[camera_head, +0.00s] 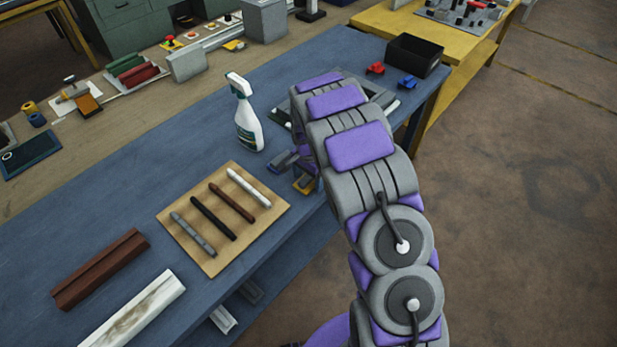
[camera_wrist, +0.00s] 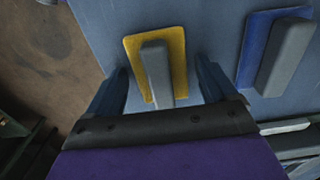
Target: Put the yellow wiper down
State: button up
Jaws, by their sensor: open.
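The yellow wiper (camera_wrist: 176,55) lies on the blue table in the wrist view, a yellow pad with a grey handle block (camera_wrist: 157,72) on it. My gripper (camera_wrist: 165,85) is open, with one dark blue finger on each side of the wiper's handle and visible gaps between. In the head view the yellow wiper (camera_head: 304,184) shows near the table's front edge, partly hidden by my arm.
A blue wiper (camera_wrist: 272,50) with a grey handle lies to the right in the wrist view. On the blue table (camera_head: 215,130) are a spray bottle (camera_head: 246,117), a board with several sticks (camera_head: 185,247), a brown profile (camera_head: 100,268) and a black bin (camera_head: 414,55).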

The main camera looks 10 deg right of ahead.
aim_at(308, 176)
notch_tip(308, 176, up, 11)
jog(key=p, duration=0.2)
jog(key=s+d+r+n, duration=0.1)
jog(key=s+r+n, duration=0.1)
jog(key=s+r, duration=0.6)
jog(key=s+r+n, duration=0.2)
jog(key=s+n, duration=0.1)
jog(key=s, duration=0.8)
jog(key=s+r+n+g, duration=0.1)
jog(key=s+r+n, duration=0.2)
jog(key=s, duration=0.8)
jog(key=s+a+r+n, duration=0.1)
jog(key=s+r+n, duration=0.1)
jog(key=s, duration=1)
jog(key=shift+r+n+g, duration=0.25)
jog(key=shift+n+g, duration=0.15)
jog(key=shift+o, duration=0.3)
